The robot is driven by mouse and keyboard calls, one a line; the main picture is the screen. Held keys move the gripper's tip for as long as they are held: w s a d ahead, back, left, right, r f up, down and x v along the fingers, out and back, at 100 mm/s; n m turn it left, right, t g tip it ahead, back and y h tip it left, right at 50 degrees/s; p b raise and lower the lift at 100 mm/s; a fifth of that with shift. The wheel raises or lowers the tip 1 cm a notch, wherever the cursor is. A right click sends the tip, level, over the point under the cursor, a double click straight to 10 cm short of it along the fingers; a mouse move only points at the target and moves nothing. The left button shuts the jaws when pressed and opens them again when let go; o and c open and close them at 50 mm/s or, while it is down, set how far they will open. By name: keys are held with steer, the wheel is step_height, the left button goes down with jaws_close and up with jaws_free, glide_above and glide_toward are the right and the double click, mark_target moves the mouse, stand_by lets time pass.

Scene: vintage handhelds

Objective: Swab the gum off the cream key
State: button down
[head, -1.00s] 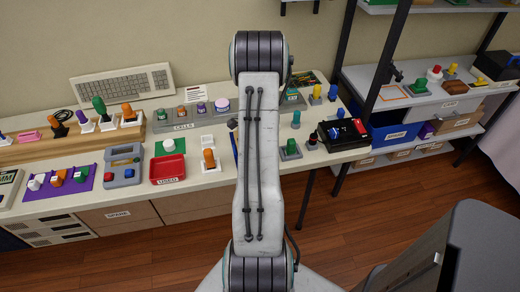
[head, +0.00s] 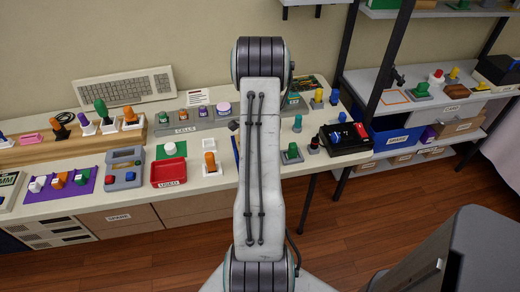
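My arm (head: 262,165) runs up the middle of the head view and hides part of the bench. My gripper does not show. I cannot pick out the cream key or any gum on it at this size. A cream keyboard (head: 112,88) leans at the back left. A grey handheld (head: 122,178) with coloured buttons lies left of a red tray (head: 169,173) whose label seems to read "USED". An orange-topped piece (head: 210,158) stands in a white holder right of the tray. A white knob-like piece (head: 170,149) sits on a green square behind the tray.
A purple mat (head: 84,183) with several coloured knobs lies at the left. A wooden ledge (head: 40,157) carries more knobs. A black box (head: 344,148) and a green piece (head: 292,153) stand right of my arm. Shelves fill the right; a dark grey chair-like shape (head: 465,235) stands in front.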

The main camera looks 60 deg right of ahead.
steer(key=shift+s+a, duration=0.4)
steer(key=shift+a, duration=0.05)
steer(key=shift+d, duration=0.1)
steer(key=shift+w+d, duration=0.75)
steer(key=shift+w, duration=0.1)
